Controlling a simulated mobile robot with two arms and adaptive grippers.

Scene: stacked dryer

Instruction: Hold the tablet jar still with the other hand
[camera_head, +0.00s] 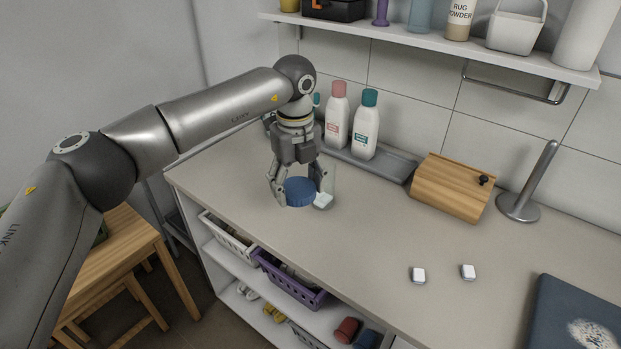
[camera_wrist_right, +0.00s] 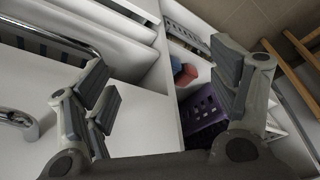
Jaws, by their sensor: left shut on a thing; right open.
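My left gripper (camera_head: 301,192) comes down from above at the counter's left part, its fingers on either side of a round blue lid (camera_head: 300,191). It is shut on this blue-lidded piece, which I take for the tablet jar. A faint clear edge shows beside the right finger; I cannot tell the jar body's outline. A pale tablet (camera_head: 323,201) shows by that fingertip. Two more white tablets, a left one (camera_head: 418,275) and a right one (camera_head: 468,271), lie apart on the counter. My right gripper (camera_wrist_right: 165,100) is open and empty in its wrist view, away from the jar.
Two bottles, pink-capped (camera_head: 337,118) and teal-capped (camera_head: 366,128), stand on a grey tray (camera_head: 392,168) behind. A wooden box (camera_head: 450,188) and a metal stand (camera_head: 519,207) are right; a blue book (camera_head: 575,315) lies front right. The counter's middle (camera_head: 370,235) is clear. Baskets fill shelves below.

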